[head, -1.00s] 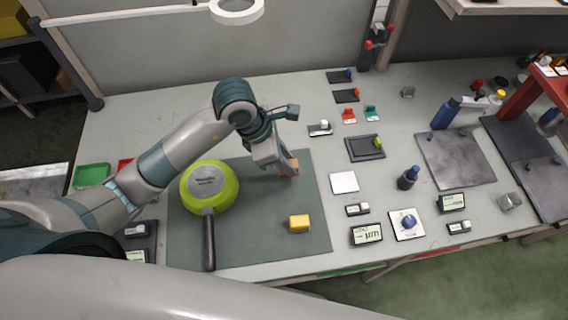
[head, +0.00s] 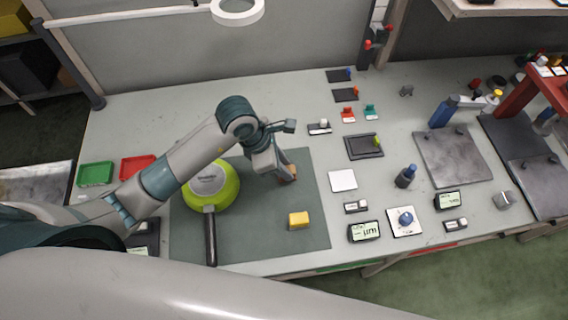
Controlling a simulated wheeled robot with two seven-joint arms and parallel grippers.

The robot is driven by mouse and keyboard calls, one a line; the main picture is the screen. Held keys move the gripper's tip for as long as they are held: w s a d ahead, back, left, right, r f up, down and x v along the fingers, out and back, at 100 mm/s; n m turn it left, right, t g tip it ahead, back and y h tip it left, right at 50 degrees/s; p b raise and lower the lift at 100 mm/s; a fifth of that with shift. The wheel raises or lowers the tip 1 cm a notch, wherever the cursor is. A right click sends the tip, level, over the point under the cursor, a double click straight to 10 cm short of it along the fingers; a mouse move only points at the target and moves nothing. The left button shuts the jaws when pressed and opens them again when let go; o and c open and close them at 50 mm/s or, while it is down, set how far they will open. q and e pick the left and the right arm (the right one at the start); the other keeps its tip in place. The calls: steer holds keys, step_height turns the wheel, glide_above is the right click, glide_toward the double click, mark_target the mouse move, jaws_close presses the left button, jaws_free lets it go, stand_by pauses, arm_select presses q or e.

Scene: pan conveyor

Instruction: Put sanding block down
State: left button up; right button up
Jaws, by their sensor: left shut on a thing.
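My left gripper (head: 286,173) comes in from the left and points down over the right part of the dark green mat (head: 255,245). It is shut on a small orange-brown block, which I take to be the sanding block (head: 291,177). The fingers hide much of the block. It is at or close to the mat surface; I cannot tell if it touches. A lime-green pan (head: 228,196) lies upside down on the mat, left of the gripper, its dark handle toward me. My right gripper is not in view.
A yellow block (head: 299,220) sits on the mat below the gripper. A green tray (head: 95,174) and a red tray (head: 138,167) are at left. A white square (head: 342,180), gauges and a grey plate (head: 455,157) are at right. The mat's lower middle is clear.

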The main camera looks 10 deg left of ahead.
arm_select(q)
steer(key=shift+f, duration=0.2)
steer(key=o, duration=1)
steer(key=shift+r, duration=0.1)
steer(key=shift+r, duration=0.1)
steer(key=shift+r, duration=0.1)
